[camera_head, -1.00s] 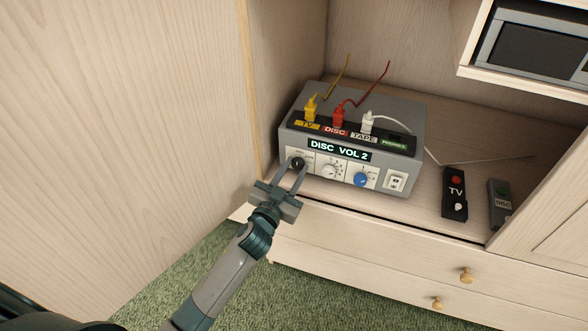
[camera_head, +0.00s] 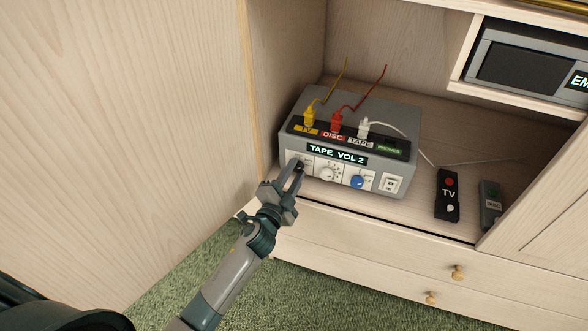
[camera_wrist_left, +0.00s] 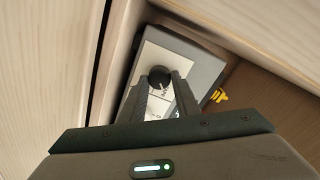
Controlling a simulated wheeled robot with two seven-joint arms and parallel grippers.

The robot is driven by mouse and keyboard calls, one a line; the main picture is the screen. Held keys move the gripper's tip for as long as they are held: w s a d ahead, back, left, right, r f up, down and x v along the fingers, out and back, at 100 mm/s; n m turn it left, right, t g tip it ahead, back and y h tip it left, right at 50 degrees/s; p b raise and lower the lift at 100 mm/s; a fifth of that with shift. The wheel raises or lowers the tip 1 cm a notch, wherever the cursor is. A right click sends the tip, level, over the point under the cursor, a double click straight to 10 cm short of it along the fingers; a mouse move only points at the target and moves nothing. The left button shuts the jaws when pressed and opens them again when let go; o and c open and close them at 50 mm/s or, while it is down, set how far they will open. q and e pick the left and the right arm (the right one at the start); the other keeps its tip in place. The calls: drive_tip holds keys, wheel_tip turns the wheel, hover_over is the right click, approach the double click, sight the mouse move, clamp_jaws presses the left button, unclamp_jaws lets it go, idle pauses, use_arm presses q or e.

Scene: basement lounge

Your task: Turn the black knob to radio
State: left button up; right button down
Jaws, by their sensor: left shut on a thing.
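A grey amplifier box (camera_head: 400,172) stands on the cabinet shelf. Its display (camera_head: 337,154) reads "TAPE VOL 2". The black knob (camera_wrist_left: 159,77) is at the left end of its front panel. In the head view the knob is mostly hidden by my fingers. My left gripper (camera_head: 297,169) reaches it from the front, its fingers shut on the knob. The left gripper also shows in the left wrist view (camera_wrist_left: 168,88), fingertips at either side of the knob. A white knob (camera_head: 327,173) and a blue knob (camera_head: 357,182) sit to its right. My right gripper is not in view.
Yellow (camera_head: 309,116), red (camera_head: 336,122) and white (camera_head: 364,127) plugs with cables stand on the box's top. A black TV remote (camera_head: 447,196) and a grey disc remote (camera_head: 490,205) lie to the right. The cabinet's side wall is close on the left.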

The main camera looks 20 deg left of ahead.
use_arm(q)
drive_tip(key=shift+r+m, duration=0.1)
drive_tip(key=shift+m, duration=0.8)
drive_tip(key=m+p, duration=0.1)
drive_tip(key=m, duration=0.1)
drive_tip(key=shift+d+m, duration=0.1)
drive_tip(key=shift+m, duration=0.2)
drive_tip(key=shift+m+y+p, duration=0.3)
drive_tip(key=shift+m, duration=1.5)
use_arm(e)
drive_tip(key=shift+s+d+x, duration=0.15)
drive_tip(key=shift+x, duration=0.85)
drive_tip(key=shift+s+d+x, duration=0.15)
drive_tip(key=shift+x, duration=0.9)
use_arm(q)
drive_tip(key=shift+f, duration=0.2)
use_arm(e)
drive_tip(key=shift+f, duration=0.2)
use_arm(q)
drive_tip(key=o, duration=1)
drive_tip(key=shift+o, duration=0.2)
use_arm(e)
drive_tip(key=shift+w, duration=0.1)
